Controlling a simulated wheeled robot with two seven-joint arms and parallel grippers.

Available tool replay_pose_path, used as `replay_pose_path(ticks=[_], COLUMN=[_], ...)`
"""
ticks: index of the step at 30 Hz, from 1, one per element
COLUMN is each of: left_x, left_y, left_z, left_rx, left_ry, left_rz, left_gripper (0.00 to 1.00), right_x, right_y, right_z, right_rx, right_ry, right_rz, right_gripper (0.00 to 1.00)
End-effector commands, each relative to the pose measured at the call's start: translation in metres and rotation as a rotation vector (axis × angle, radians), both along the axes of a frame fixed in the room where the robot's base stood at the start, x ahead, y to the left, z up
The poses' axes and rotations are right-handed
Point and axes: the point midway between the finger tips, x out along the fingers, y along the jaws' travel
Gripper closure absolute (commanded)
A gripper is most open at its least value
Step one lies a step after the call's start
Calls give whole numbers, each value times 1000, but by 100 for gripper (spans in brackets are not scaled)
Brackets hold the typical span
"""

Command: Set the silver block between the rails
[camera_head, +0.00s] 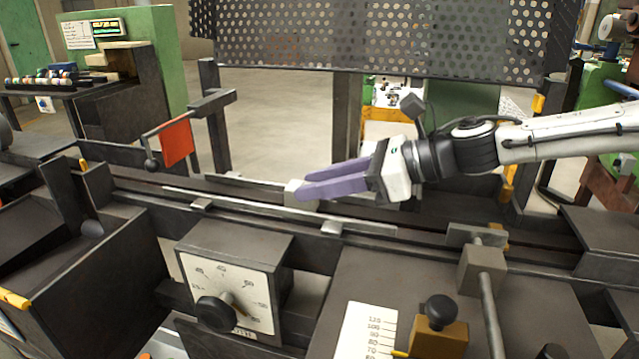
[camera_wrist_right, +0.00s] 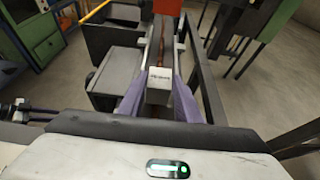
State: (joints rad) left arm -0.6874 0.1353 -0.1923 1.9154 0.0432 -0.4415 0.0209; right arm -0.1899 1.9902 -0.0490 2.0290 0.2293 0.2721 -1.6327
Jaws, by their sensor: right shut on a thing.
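The silver block (camera_head: 294,190) is held at the tips of my right gripper (camera_head: 308,185). The gripper's two purple fingers come in from the right and are shut on it. In the right wrist view the block (camera_wrist_right: 159,75) shows a lettered face between the fingers (camera_wrist_right: 160,97). Thin light rails run along the dark track; the front rail (camera_head: 270,214) passes just in front of the block. In the right wrist view a rail (camera_wrist_right: 181,52) runs away beyond it. Whether the block touches the track is unclear. My left gripper is out of view.
A red plate (camera_head: 175,142) stands on an arm behind the track at left. A dial box (camera_head: 235,275) sits in front of the track. A grey stop block (camera_head: 482,268) on a rod is at right. A perforated guard (camera_head: 370,38) hangs behind.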

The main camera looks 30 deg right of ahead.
Motion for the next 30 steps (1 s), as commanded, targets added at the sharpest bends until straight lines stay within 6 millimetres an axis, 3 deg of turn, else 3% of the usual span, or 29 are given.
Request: replay_pose_path(ticks=[1, 2, 6, 19, 30], left_x=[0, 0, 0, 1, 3], left_y=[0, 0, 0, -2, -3], left_z=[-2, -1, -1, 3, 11], left_rx=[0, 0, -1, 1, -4], left_ry=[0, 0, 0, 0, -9], left_rz=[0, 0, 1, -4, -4], left_gripper=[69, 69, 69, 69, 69], right_x=[0, 0, 0, -2, -27], right_y=[0, 0, 0, -2, -25], right_z=[-1, -1, -1, 1, 17], right_rx=[0, 0, 0, -1, -3], right_ry=[-1, -1, 0, -1, -5], right_rz=[0, 0, 0, -1, 0], right_gripper=[100, 68, 47, 47, 47])
